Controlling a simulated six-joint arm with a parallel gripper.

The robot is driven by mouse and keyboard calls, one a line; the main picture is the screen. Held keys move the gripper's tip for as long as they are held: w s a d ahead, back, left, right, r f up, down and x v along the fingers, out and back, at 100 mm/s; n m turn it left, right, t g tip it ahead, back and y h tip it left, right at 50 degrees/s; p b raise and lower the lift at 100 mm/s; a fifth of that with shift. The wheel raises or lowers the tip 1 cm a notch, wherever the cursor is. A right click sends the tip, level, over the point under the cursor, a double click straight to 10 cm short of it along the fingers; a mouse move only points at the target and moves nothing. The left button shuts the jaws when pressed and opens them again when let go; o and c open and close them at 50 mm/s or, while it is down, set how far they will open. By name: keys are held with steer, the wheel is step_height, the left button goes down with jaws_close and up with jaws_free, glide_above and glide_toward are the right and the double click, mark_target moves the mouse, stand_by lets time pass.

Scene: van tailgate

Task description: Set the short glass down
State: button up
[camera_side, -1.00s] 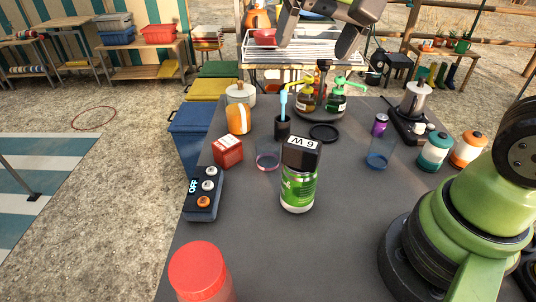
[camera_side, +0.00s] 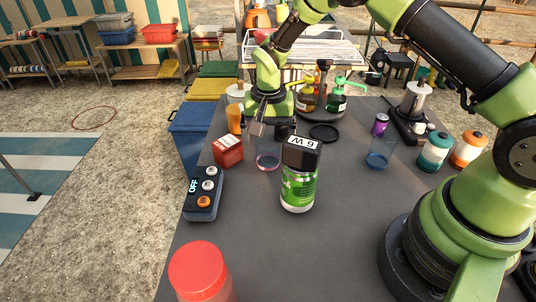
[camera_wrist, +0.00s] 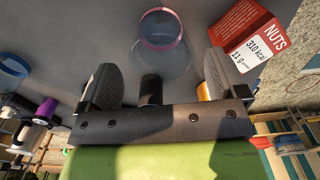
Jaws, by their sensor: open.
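A clear glass with a pink band (camera_side: 268,162) stands on the dark tabletop, right of the red nuts box. It also shows ahead of my fingers in the wrist view (camera_wrist: 161,44). A clear glass with a blue band (camera_side: 377,160) stands further right and looks taller; it is at the left edge of the wrist view (camera_wrist: 12,70). My gripper (camera_side: 258,122) is open, low over the table just behind the pink-banded glass. In the wrist view its two fingers (camera_wrist: 158,78) are spread apart with no glass held between them.
The red nuts box (camera_side: 228,151) is close left of the pink-banded glass. A black-lidded green bottle (camera_side: 298,187) stands in front right. A dark cup (camera_side: 285,129) and orange jar (camera_side: 234,118) flank my gripper.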

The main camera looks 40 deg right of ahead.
mark_target(268, 154)
steer(key=shift+s+a+f, duration=0.1)
steer(key=shift+f, duration=1.3)
steer(key=shift+a+f, duration=0.1)
steer(key=shift+f, duration=1.25)
steer(key=c, duration=1.1)
